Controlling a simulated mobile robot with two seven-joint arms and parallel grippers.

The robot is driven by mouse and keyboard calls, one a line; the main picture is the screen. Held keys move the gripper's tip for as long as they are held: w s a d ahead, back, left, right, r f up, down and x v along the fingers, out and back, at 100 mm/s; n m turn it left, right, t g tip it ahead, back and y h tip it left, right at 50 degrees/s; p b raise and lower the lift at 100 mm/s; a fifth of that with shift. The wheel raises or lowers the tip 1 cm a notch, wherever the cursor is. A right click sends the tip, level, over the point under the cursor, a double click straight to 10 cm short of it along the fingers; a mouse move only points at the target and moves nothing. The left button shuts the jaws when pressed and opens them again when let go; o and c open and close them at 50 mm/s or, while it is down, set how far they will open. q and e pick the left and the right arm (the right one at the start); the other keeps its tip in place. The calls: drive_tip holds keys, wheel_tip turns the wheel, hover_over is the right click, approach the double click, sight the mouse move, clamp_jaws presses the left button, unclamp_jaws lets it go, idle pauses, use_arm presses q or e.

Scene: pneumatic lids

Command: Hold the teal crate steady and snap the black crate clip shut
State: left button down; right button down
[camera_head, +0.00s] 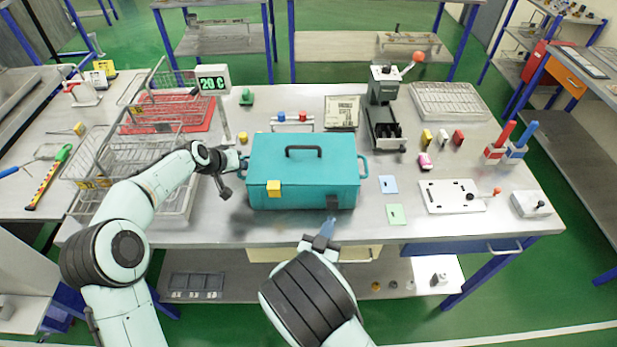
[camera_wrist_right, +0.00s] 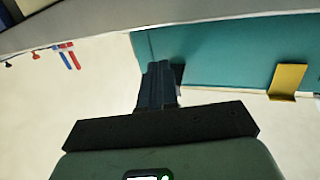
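The teal crate (camera_head: 303,172) stands on the workbench with its lid down and a dark handle on top. A yellow clip (camera_head: 273,187) is on its front left; it also shows in the right wrist view (camera_wrist_right: 287,80). The black clip (camera_head: 334,201) is on the front right, partly hidden behind my right fingers in the wrist view (camera_wrist_right: 178,74). My left gripper (camera_head: 243,164) is at the crate's left side handle; its fingers are too small to read. My right gripper (camera_head: 327,228) is just in front of the black clip, its fingers together and empty (camera_wrist_right: 158,85); contact is unclear.
Wire baskets (camera_head: 150,125) and a temperature display (camera_head: 213,79) stand left of the crate. A lever press (camera_head: 385,110) stands behind right. Blue and green cards (camera_head: 396,214) and a white plate (camera_head: 452,196) lie to the right. The bench's front edge is close below my right gripper.

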sight(329, 203)
drive_tip(key=shift+w, duration=1.2)
drive_tip(key=shift+w+r, duration=0.1)
drive_tip(key=shift+r, duration=1.4)
idle(2.5)
drive_tip(key=shift+w+r, duration=0.3)
drive_tip(key=shift+r, duration=0.2)
idle(0.7)
drive_tip(key=shift+w+r, duration=0.35)
drive_tip(key=shift+w, duration=0.1)
idle(0.7)
drive_tip(key=shift+s, duration=0.1)
